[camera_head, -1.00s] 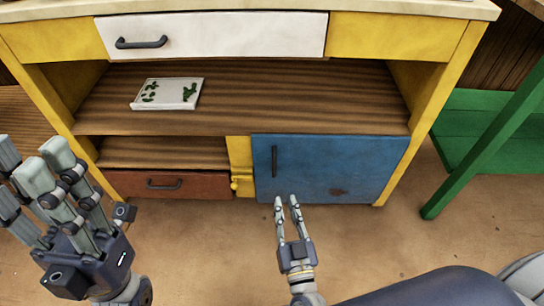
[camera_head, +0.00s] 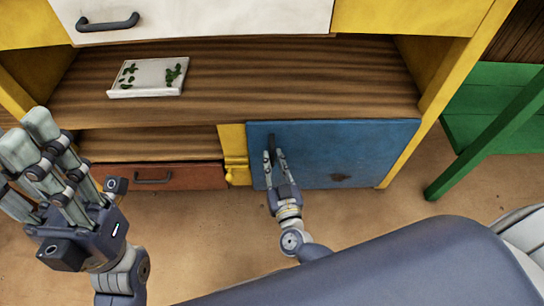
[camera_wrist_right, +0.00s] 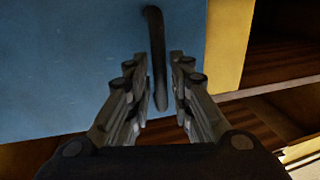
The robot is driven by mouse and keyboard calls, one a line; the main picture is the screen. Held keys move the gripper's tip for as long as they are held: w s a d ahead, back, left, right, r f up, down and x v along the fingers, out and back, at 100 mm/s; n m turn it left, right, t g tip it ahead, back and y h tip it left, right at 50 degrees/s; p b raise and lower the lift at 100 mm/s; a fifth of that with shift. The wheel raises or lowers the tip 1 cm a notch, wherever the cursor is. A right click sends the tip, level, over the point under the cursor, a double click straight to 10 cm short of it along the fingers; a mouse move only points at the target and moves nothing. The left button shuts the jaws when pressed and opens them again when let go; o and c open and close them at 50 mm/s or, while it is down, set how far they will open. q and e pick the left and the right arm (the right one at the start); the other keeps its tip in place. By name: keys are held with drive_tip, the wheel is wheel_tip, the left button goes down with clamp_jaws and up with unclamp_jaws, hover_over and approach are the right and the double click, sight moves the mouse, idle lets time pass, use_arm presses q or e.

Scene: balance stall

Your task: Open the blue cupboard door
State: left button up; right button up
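The blue cupboard door (camera_head: 350,150) is shut at the lower right of the yellow stall; it also fills the left of the right wrist view (camera_wrist_right: 65,60). Its dark upright handle (camera_head: 271,142) is near the door's left edge. My right gripper (camera_head: 273,154) is at this handle. In the right wrist view, the handle (camera_wrist_right: 155,40) runs between the two fingers, with gaps visible on both sides, so the gripper is open. My left gripper (camera_head: 38,150) is open and empty at the left, away from the door.
A yellow latch knob (camera_head: 231,178) sits just left of the door. A red drawer (camera_head: 150,177) is further left. A white tray (camera_head: 148,90) with green pieces lies on the shelf above. A green table leg (camera_head: 480,150) stands at the right. The floor before the door is clear.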

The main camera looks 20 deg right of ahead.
drive_tip(key=shift+w+d, duration=0.1)
drive_tip(key=shift+w, duration=1.1)
clamp_jaws()
drive_tip(key=shift+s, duration=0.1)
